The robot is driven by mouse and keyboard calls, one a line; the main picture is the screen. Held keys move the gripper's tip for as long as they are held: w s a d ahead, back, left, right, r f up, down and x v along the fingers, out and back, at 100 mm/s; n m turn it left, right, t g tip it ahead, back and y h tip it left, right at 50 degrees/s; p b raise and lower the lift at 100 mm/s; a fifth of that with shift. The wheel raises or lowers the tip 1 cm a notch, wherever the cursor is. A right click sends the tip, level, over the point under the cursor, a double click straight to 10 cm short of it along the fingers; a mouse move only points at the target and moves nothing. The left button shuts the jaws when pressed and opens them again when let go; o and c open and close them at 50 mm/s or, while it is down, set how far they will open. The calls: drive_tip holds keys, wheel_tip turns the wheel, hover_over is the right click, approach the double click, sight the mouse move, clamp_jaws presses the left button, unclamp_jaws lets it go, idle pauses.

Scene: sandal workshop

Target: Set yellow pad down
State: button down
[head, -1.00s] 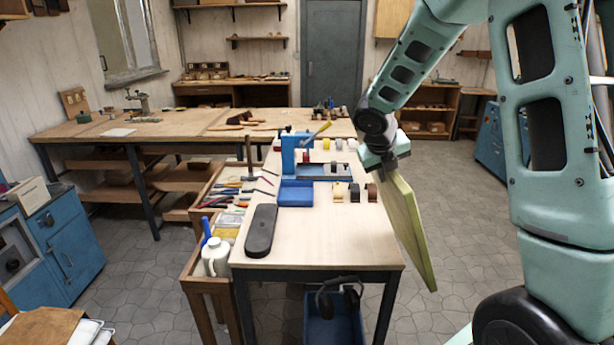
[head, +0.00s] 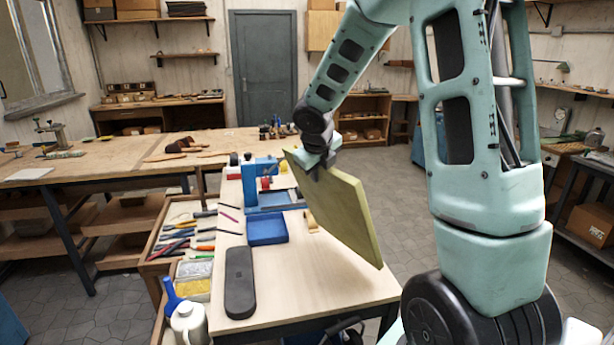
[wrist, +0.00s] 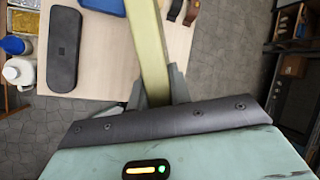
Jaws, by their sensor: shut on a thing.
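The yellow pad (head: 340,207) is a flat, square-cornered slab, held tilted on edge over the right side of the light wooden table (head: 288,280). My gripper (head: 318,165) is shut on the pad's upper edge. In the wrist view the pad (wrist: 149,45) shows edge-on between the fingers of my gripper (wrist: 157,92). The pad hangs above the tabletop, apart from it as far as I can tell. It hides part of the table's right side and the small items there.
A long dark sole-shaped block (head: 240,283) lies at the table's front left. A blue tray (head: 267,229) and a blue press (head: 251,187) stand farther back. A tool rack (head: 183,240) and a white jug (head: 188,322) are left of the table. The front middle of the tabletop is clear.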

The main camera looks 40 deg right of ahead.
sight(333, 208)
wheel_tip(333, 208, down, 6)
drive_tip(key=b, duration=0.2)
drive_tip(key=shift+f, duration=0.25)
drive_tip(key=c, duration=1.7)
unclamp_jaws()
drive_tip(key=shift+f, duration=0.15)
drive_tip(key=o, duration=0.4)
